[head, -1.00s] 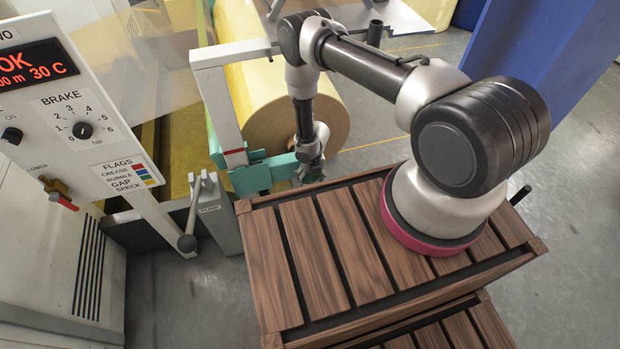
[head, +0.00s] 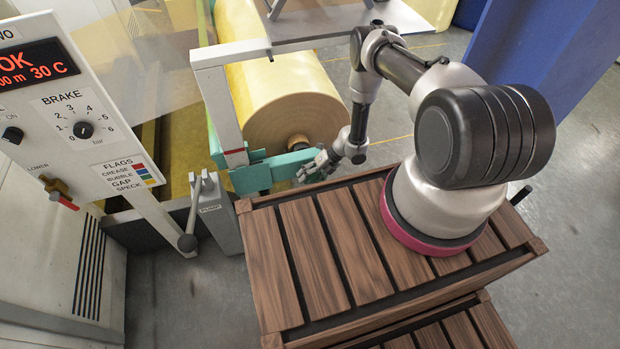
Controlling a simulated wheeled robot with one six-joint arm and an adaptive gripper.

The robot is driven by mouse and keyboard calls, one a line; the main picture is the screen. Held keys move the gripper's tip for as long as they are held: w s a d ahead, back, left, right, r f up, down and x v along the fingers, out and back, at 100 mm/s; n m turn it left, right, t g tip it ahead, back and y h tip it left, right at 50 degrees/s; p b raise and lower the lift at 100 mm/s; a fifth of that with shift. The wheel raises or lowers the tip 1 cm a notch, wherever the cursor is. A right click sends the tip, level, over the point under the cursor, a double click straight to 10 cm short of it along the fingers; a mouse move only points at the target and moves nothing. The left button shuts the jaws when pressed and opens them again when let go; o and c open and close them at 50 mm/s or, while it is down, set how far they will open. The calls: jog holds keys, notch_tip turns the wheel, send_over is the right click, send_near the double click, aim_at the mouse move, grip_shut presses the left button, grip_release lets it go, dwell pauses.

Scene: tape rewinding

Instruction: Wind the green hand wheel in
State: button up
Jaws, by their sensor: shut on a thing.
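Green parts (head: 284,164) stand at the near end of the yellow roll, below its core. They include a flat arm and a block, and no full wheel rim can be made out. My gripper (head: 309,169) is at the right end of the green arm, shut on what appears to be the green hand wheel. The grasp itself is small and partly covered by the fingers. My wrist leans in from the upper right, just beyond the slatted wooden platform.
The yellow roll (head: 272,80) lies behind, with its brown end face towards me. A white post (head: 218,105) stands left of it. A grey pump (head: 218,212) and a control panel (head: 75,100) are further left. The slatted wooden platform (head: 305,255) fills the foreground.

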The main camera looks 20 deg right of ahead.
jog(key=y, duration=0.5)
jog(key=shift+w+r+y, duration=0.1)
jog(key=shift+y, duration=0.2)
dwell(0.4)
jog(key=o, duration=1)
jog(key=v, duration=1.2)
